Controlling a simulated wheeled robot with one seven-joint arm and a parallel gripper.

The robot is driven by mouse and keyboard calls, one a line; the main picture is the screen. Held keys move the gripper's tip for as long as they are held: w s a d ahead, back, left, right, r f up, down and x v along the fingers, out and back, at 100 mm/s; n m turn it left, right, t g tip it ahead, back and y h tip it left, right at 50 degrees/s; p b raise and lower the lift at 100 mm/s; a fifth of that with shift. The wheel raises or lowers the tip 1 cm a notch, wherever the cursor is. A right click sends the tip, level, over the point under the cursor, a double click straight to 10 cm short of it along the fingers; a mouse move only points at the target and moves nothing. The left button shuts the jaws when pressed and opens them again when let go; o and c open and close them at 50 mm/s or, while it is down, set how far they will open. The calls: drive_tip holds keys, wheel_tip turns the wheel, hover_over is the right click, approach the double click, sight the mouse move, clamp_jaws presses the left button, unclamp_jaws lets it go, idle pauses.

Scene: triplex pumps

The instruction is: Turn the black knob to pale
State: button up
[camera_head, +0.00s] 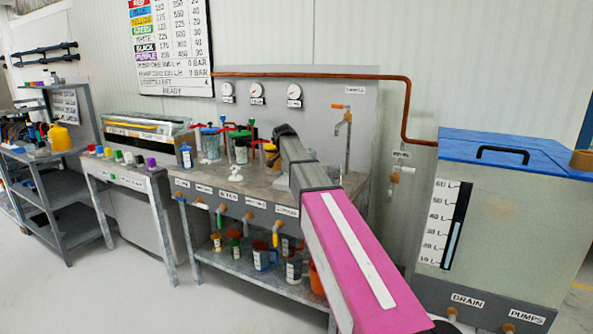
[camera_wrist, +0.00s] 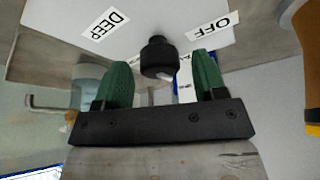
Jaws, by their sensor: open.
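The black knob (camera_wrist: 157,57) shows in the wrist view on a pale plate (camera_wrist: 165,25). The plate has a DEEP label (camera_wrist: 104,24) to the left and an OFF label (camera_wrist: 213,27) to the right. In the head view my arm hides the knob.
The grey workbench (camera_head: 235,200) holds several jars and taps around my arm. A metal tap (camera_head: 342,120) stands on the back panel to the right. A blue-lidded tank (camera_head: 500,220) stands at the right. An orange-brown object (camera_wrist: 308,60) shows at the wrist view's right edge.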

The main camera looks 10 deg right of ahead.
drive_tip(key=v, duration=1)
drive_tip(key=shift+r, duration=0.15)
drive_tip(key=shift+s+a, duration=0.15)
